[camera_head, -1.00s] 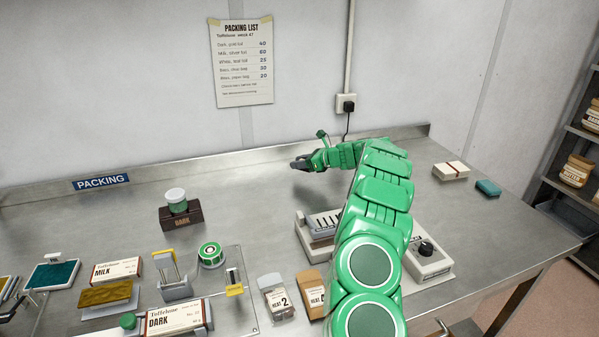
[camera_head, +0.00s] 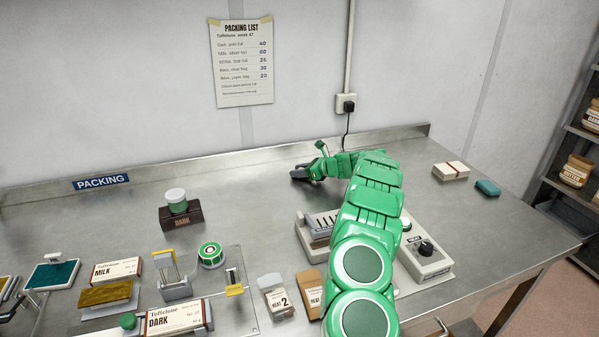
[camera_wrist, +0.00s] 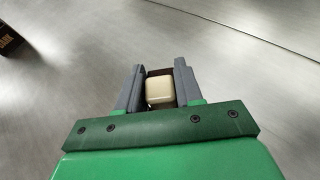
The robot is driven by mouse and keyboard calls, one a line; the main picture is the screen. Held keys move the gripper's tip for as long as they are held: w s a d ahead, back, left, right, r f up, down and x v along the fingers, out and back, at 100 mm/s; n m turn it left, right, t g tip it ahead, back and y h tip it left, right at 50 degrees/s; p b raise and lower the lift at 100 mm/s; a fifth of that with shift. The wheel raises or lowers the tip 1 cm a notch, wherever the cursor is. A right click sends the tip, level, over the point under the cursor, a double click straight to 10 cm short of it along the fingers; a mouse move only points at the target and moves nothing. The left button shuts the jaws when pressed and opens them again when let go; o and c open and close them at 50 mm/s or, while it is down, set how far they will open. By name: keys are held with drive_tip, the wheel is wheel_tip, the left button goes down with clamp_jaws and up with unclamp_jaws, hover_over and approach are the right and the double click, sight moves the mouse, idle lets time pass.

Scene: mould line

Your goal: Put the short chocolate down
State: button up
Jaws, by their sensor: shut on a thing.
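The short chocolate (camera_wrist: 160,91) is a small cream-coloured block with rounded edges and a dark part behind it. In the wrist view it sits between the two grey fingers of my gripper (camera_wrist: 159,85), which is shut on it. In the head view my gripper (camera_head: 303,174) is low over the back of the steel bench, left of the socket cable. The chocolate cannot be made out there. I cannot tell whether it touches the bench.
The bench (camera_head: 262,212) is bare around my gripper. A dark box with a jar (camera_head: 176,201) stands to the left. The back upstand (camera_head: 240,155) runs close behind my gripper.

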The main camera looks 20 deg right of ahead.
drive_tip(key=shift+f, duration=0.1)
drive_tip(key=o, duration=1)
drive_tip(key=shift+o, duration=0.2)
